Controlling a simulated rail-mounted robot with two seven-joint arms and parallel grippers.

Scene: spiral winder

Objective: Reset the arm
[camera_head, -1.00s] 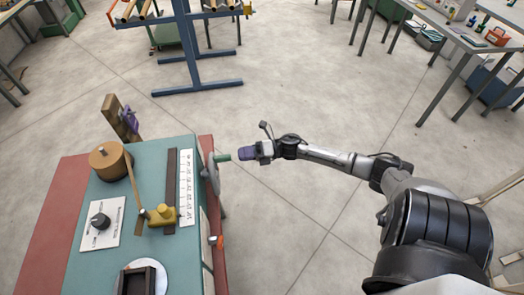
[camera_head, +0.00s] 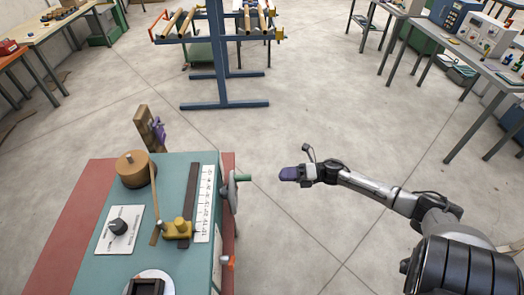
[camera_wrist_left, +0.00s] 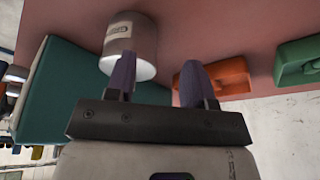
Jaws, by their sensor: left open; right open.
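My right arm reaches in from the right in the head view. Its gripper (camera_head: 285,174) hangs over bare floor, to the right of the winder's crank handle (camera_head: 243,178) and apart from it. It holds nothing that I can see. My left gripper (camera_wrist_left: 155,82) shows in the left wrist view with its two purple fingers apart. A silvery labelled cylinder (camera_wrist_left: 130,42) stands behind the fingers; I cannot tell that they touch it. The left arm does not show in the head view. The spiral winder (camera_head: 185,215) has a teal top, a wooden drum (camera_head: 134,169) and a white scale.
A blue rack (camera_head: 220,60) with rolls stands at the back. Workbenches stand at the back left and a grey table (camera_head: 460,60) at the right. Orange (camera_wrist_left: 228,76) and green (camera_wrist_left: 298,60) trays show in the left wrist view. The floor between is clear.

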